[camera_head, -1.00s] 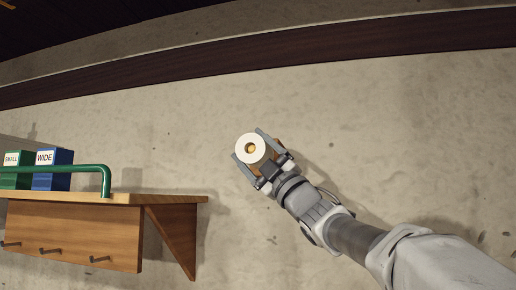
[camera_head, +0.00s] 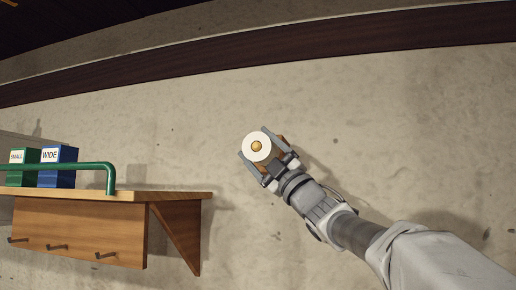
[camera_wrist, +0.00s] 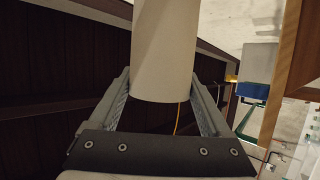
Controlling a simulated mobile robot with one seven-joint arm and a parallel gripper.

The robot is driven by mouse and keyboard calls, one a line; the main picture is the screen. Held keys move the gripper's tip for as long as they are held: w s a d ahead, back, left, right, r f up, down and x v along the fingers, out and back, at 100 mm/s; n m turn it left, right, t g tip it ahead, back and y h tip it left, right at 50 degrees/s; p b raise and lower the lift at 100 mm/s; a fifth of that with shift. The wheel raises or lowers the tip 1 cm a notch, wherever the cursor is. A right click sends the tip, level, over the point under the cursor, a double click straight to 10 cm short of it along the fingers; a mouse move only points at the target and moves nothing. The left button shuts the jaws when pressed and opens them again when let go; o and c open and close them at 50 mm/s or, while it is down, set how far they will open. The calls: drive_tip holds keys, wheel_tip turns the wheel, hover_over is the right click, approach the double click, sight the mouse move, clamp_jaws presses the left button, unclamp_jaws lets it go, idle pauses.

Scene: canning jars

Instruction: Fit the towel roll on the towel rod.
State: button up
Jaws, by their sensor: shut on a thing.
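The white towel roll (camera_head: 250,138) is seen end-on in the head view, in front of the wall. A round brass-coloured end (camera_head: 257,146), apparently of the towel rod, shows in its centre hole. How far the rod runs inside is hidden. My gripper (camera_head: 254,142) is shut on the roll, one finger on each side. In the wrist view the roll (camera_wrist: 165,50) is a pale cylinder between the fingers (camera_wrist: 160,92). A thin yellow line (camera_wrist: 178,118) shows below its near end. A brown wooden piece (camera_head: 281,140) shows partly behind the roll.
A wooden shelf (camera_head: 80,235) with hooks stands at left, carrying a green SMALL box (camera_head: 18,156) and a blue WIDE box (camera_head: 58,178). A green rail (camera_head: 85,166) runs along its front. Bare wall lies between shelf and roll.

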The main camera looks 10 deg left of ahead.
drive_tip(key=shift+w, duration=0.15)
idle(0.5)
drive_tip(key=shift+w, duration=0.4)
drive_tip(key=o, duration=1.2)
drive_tip(key=b+v, duration=0.5)
drive_tip(key=v, duration=1.2)
drive_tip(key=shift+d+f, duration=0.15)
